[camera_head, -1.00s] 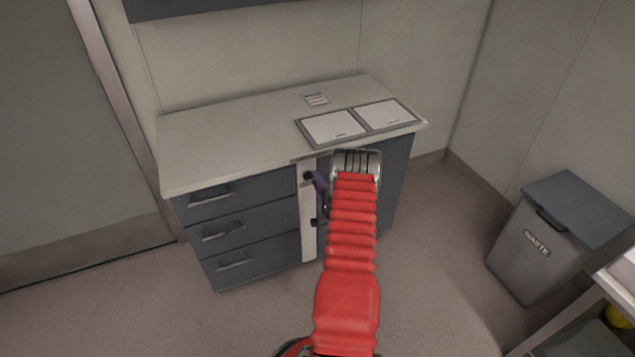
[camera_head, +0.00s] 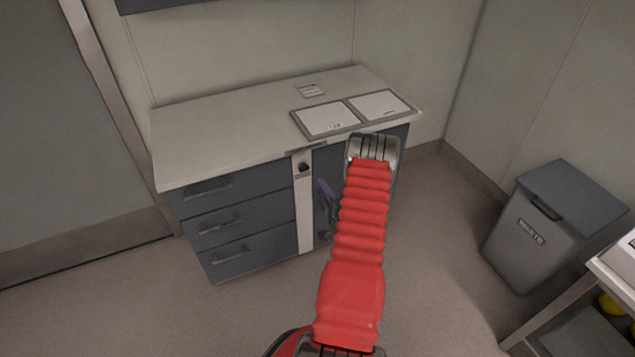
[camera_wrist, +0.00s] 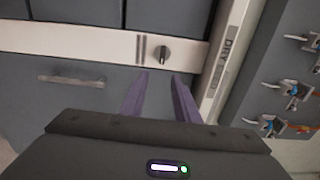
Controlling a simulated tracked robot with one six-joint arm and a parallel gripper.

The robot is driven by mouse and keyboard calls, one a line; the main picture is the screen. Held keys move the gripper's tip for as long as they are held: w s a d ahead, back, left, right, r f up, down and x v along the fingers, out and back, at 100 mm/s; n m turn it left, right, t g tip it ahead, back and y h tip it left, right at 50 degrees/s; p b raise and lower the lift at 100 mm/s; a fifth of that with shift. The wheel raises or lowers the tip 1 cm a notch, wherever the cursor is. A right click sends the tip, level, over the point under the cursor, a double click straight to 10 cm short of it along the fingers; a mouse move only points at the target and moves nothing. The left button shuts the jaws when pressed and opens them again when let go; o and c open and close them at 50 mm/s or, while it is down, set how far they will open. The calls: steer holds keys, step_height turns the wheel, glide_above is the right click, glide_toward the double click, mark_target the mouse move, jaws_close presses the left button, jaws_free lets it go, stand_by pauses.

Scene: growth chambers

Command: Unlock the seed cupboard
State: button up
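The seed cupboard appears to be the grey door (camera_head: 322,165) right of a pale vertical strip (camera_head: 305,215) in the counter unit. A small dark lock knob (camera_head: 303,168) sits high on this strip; it also shows in the wrist view (camera_wrist: 163,54), beside two dark marks. The door (camera_wrist: 40,105) looks closed, with a bar handle (camera_wrist: 70,80). My gripper (camera_wrist: 159,84) is open, its two purple fingers apart and empty, just short of the knob and lined up with it. In the head view my gripper (camera_head: 327,195) is right of and below the knob, and my red arm hides much of the door.
Several drawers (camera_head: 220,225) are left of the strip. The countertop (camera_head: 215,125) holds two pale panels (camera_head: 328,119). A waste bin (camera_head: 550,230) stands at right, near a table (camera_head: 545,325). In the wrist view, a dark panel (camera_wrist: 275,75) carries several metal fittings. Floor is clear before the unit.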

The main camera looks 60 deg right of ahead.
steer(key=shift+v, duration=2.1)
steer(key=s+a+f+n+g+y, duration=0.2)
steer(key=s+f+n+g, duration=0.15)
steer(key=f, duration=0.25)
steer(key=s+a+f+n+g+y, duration=0.1)
steer(key=s+f+n+g+y, duration=0.15)
steer(key=s+f+g, duration=0.35)
steer(key=w+a+r+n+g+y, duration=0.1)
steer(key=w+a+r+n+g, duration=0.15)
steer(key=a+r, duration=0.55)
steer(key=w+a+r+n+g+y, duration=0.1)
steer(key=a+r+n, duration=0.4)
steer(key=r, duration=0.5)
steer(key=w+a+r+n+g+y, duration=0.1)
steer(key=a+r+n+g, duration=0.15)
steer(key=a+r, duration=0.55)
steer(key=s+a+r+n+t+y, duration=0.1)
steer(key=a+r+n, duration=0.3)
steer(key=a+r, duration=0.8)
steer(key=s+a+r+n+t, duration=0.2)
steer(key=a+r+n+t, duration=0.2)
steer(key=a+r, duration=0.8)
steer(key=a, duration=0.5)
steer(key=shift+r+t+y, duration=0.35)
